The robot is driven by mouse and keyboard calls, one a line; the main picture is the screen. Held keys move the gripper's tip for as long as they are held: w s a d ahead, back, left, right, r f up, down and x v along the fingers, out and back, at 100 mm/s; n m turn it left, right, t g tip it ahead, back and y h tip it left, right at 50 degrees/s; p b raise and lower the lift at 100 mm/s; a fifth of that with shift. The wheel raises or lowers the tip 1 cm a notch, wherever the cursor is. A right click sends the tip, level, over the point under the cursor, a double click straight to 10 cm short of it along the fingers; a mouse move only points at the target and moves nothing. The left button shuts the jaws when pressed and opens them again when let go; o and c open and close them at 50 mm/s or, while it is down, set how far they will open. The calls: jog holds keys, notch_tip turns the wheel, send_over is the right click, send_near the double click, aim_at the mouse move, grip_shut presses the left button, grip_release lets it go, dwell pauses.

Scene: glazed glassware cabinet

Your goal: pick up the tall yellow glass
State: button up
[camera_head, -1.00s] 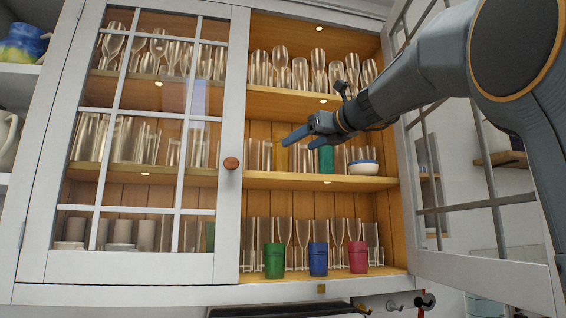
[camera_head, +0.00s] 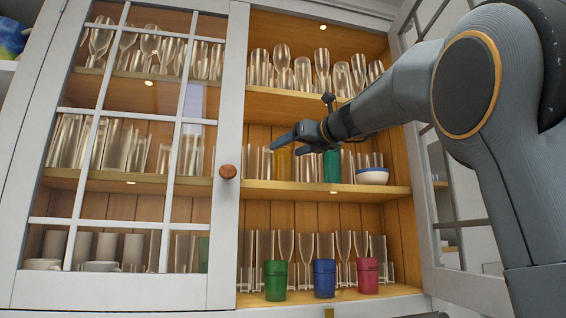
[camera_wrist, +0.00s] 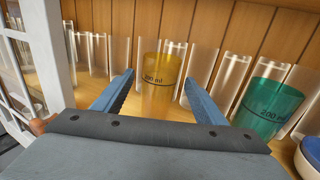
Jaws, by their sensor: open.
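The tall yellow glass (camera_wrist: 161,84) stands upright on the middle shelf, marked "200 ml" in the wrist view. In the head view the yellow glass (camera_head: 282,163) shows partly behind my gripper (camera_head: 286,146). In the wrist view my gripper (camera_wrist: 157,90) is open. Its two blue fingers point at the shelf, one on each side of the yellow glass in the picture. I cannot tell whether the fingers reach fully around it. No contact is visible.
A teal glass (camera_wrist: 268,104) stands right of the yellow one, with a blue-rimmed white bowl (camera_head: 372,177) beyond it. Clear glasses (camera_wrist: 205,70) line the back. The left glazed door (camera_head: 228,100) is shut; the right door (camera_head: 450,200) is open. Green, blue and red cups stand below.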

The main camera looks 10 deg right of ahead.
jog(key=p+x, duration=0.1)
jog(key=x, duration=0.2)
jog(key=shift+w+a+p, duration=0.2)
jog(key=shift+w+p, duration=0.15)
jog(key=c, duration=1.1)
jog(key=shift+c, duration=0.8)
jog(key=shift+r, duration=0.1)
